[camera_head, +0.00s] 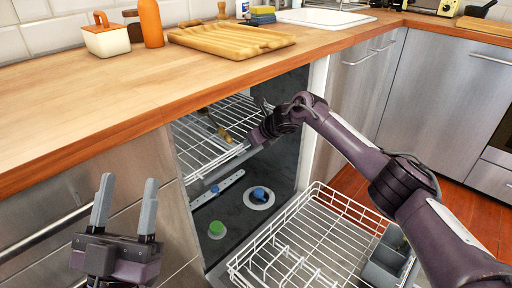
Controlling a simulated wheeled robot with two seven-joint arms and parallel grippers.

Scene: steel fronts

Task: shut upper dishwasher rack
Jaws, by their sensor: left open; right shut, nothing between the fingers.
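The upper dishwasher rack (203,143) is a white wire rack high inside the dark dishwasher cavity, under the wooden counter. A brown-handled utensil lies on it. My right gripper (258,136) is shut and empty at the rack's front right, its fingers largely hidden by the wrist; I cannot tell whether it touches the rack. My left gripper (124,206) is open and empty, pointing up in front of the steel fronts left of the dishwasher, apart from the rack. The lower rack (312,237) is pulled out below my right arm.
A grey cutlery basket (385,262) sits at the right of the lower rack. The counter (110,90) edge runs above the dishwasher and holds a wooden tray (232,40), an orange bottle (151,23) and a white-and-orange box (106,38). Steel cabinets stand at right.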

